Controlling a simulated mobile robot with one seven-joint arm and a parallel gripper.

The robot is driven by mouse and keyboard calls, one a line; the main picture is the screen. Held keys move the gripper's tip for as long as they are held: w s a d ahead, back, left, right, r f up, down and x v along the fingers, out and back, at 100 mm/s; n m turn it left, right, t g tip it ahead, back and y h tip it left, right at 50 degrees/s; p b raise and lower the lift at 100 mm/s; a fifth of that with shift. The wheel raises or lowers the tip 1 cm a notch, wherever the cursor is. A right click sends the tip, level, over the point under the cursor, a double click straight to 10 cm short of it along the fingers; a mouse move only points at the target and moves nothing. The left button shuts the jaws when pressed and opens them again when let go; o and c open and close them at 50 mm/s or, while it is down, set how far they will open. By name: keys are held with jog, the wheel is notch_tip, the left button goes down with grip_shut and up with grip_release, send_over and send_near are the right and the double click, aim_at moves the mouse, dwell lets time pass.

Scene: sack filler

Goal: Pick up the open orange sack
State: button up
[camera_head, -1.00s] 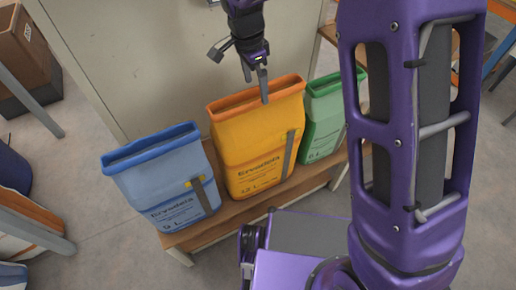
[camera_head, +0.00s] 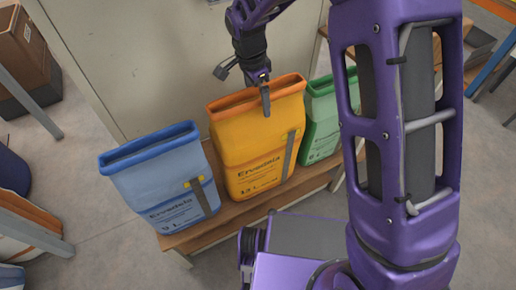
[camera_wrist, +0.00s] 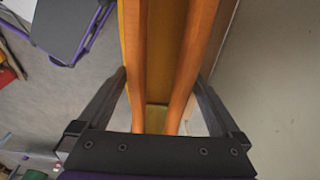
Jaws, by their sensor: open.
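The open orange sack (camera_head: 255,150) stands upright on a wooden bench, between a blue sack and a green sack, its mouth facing up. My gripper (camera_head: 266,104) is at the sack's top rim, pointing down, with a finger showing in front of the sack's upper face. In the wrist view, my gripper (camera_wrist: 161,78) is open, and its two dark fingers lie on either side of the sack's orange rim (camera_wrist: 137,60). The mouth runs between the fingers. I cannot tell whether either finger touches the sack.
The blue sack (camera_head: 165,180) stands to the left and the green sack (camera_head: 322,125) close on the right, both on the wooden bench (camera_head: 235,212). A pale panel (camera_head: 150,60) rises behind the sacks. A cardboard box (camera_head: 22,45) is at the far left.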

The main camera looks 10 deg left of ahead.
jog(key=shift+f, duration=0.15)
jog(key=shift+c, duration=0.2)
jog(key=c, duration=1.5)
